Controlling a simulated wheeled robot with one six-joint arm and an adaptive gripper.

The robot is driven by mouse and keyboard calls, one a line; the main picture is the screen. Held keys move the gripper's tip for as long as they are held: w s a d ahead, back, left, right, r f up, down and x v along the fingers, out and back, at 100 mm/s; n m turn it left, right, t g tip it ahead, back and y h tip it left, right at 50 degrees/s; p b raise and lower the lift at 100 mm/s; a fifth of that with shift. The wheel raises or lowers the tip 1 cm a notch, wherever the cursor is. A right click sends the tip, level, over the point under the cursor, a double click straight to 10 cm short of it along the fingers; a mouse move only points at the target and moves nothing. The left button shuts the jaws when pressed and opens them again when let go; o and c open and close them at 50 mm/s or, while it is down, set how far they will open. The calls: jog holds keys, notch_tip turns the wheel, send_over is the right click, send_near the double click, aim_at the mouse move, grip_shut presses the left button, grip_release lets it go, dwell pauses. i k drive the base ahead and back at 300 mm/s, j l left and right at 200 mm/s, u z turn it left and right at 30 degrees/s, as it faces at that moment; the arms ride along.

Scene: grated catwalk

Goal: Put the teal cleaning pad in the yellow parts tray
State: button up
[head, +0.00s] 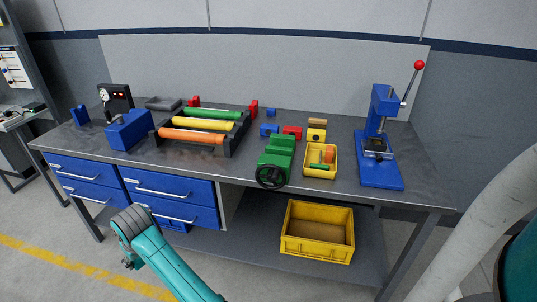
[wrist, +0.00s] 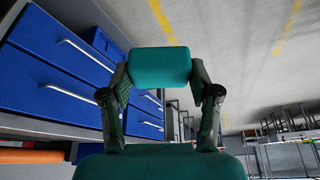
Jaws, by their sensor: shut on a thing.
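My gripper (wrist: 160,78) is shut on the teal cleaning pad (wrist: 160,64), a rounded block held between its two fingers in the wrist view. In the head view my arm is at the lower left, in front of the blue drawers; the pad cannot be made out there. A small yellow parts tray (head: 308,171) sits on the bench near its front edge, with an orange piece (head: 329,155) and a green piece (head: 319,167) in it. My gripper is well to the left of this tray, apart from it and in front of the bench.
A larger, empty-looking yellow crate (head: 318,255) is on the lower shelf. A green machine with a black handwheel (head: 271,176) stands just left of the tray. A blue press (head: 380,175) stands to its right. Blue drawers (head: 176,209) and the bench edge lie near my arm.

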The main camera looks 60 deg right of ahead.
aim_at(312, 159)
jog(key=k+l, duration=0.2)
jog(key=l, duration=0.2)
jog(key=k+l, duration=0.2)
jog(key=l, duration=0.25)
jog(key=k+l+u, duration=0.1)
jog(key=k+l, duration=0.15)
jog(key=l, duration=0.15)
jog(key=k+l, duration=0.2)
jog(key=l, duration=0.2)
jog(key=k+l, duration=0.2)
jog(key=l, duration=0.2)
